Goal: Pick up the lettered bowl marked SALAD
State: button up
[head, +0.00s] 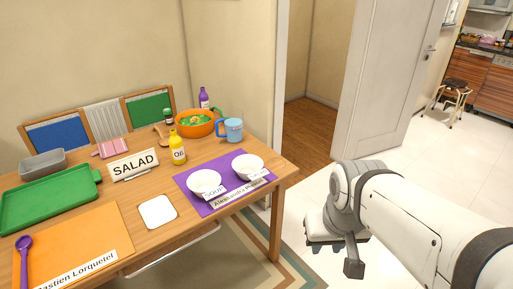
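Two white bowls stand on a purple mat (187,181) at the table's right end. The right bowl (247,165) has a small white label in front whose faint lettering seems to read SALAD. The left bowl (204,182) has a label that seems to read SOUP. A separate white sign (134,164) reading SALAD stands left of the mat. My arm is at the right, off the table and apart from the bowls. A dark part at its lower end seems to be my gripper (353,268); its fingers cannot be made out.
Behind the bowls are a blue mug (230,130), an orange serving bowl (196,123) of food and a yellow oil bottle (177,148). A green tray (48,199), orange mat (75,243) and white square (157,211) lie leftward. Floor right of the table is open.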

aim_at(248, 167)
jog(key=u, duration=0.2)
jog(key=i, duration=0.9)
jog(key=z, duration=0.1)
